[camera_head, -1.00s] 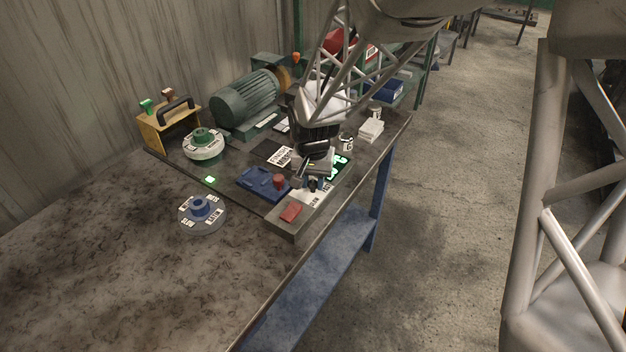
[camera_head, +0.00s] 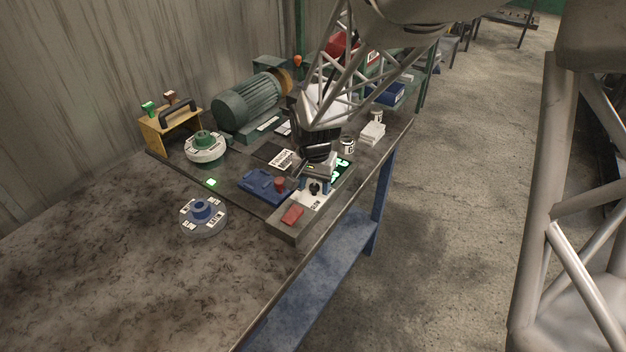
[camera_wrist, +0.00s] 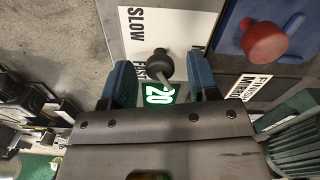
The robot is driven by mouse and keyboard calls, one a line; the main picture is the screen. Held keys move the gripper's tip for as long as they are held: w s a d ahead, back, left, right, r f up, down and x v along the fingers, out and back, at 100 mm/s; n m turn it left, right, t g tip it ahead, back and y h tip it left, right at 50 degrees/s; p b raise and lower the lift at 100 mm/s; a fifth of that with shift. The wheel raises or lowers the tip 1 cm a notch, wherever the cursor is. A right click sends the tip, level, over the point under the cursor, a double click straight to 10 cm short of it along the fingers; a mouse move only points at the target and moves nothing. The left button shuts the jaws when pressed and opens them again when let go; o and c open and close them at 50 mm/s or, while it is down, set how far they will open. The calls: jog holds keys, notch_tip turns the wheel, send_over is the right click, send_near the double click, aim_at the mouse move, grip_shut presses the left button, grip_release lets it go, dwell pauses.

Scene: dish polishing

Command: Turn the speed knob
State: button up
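The black speed knob (camera_wrist: 158,62) stands on a white plate (camera_wrist: 140,22) marked SLOW and FAST. It also shows just below my gripper in the head view (camera_head: 314,188). A green lit display (camera_wrist: 160,93) reading 20 sits beside the plate, partly covered by my gripper. My gripper (camera_wrist: 161,76) is open, with one blue finger on each side of the knob and visible gaps between. The knob lies around the level of the fingertips; I cannot tell whether they reach down past its top. In the head view my gripper (camera_head: 314,181) is over the panel.
A blue tray with a red knob (camera_head: 280,184) is close at the left. The front-left bench is clear.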

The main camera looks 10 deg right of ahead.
aim_at(315, 186)
jog(key=shift+r, duration=0.1)
jog(key=shift+r, duration=3.8)
jog(key=shift+s+r, duration=0.2)
jog(key=s+d+r+n+t, duration=0.1)
jog(key=s+r+n, duration=0.1)
jog(key=s, duration=0.6)
jog(key=s+d+r+n, duration=0.2)
jog(key=s+r, duration=0.2)
jog(key=s, duration=0.4)
jog(key=s+d+r+n+t, duration=0.1)
jog(key=s+d+r+n, duration=0.1)
jog(key=s, duration=0.6)
jog(key=shift+s+d+r+t, duration=0.15)
jog(key=shift+s+r+t, duration=0.2)
jog(key=shift+r, duration=0.45)
jog(key=shift+c, duration=0.4)
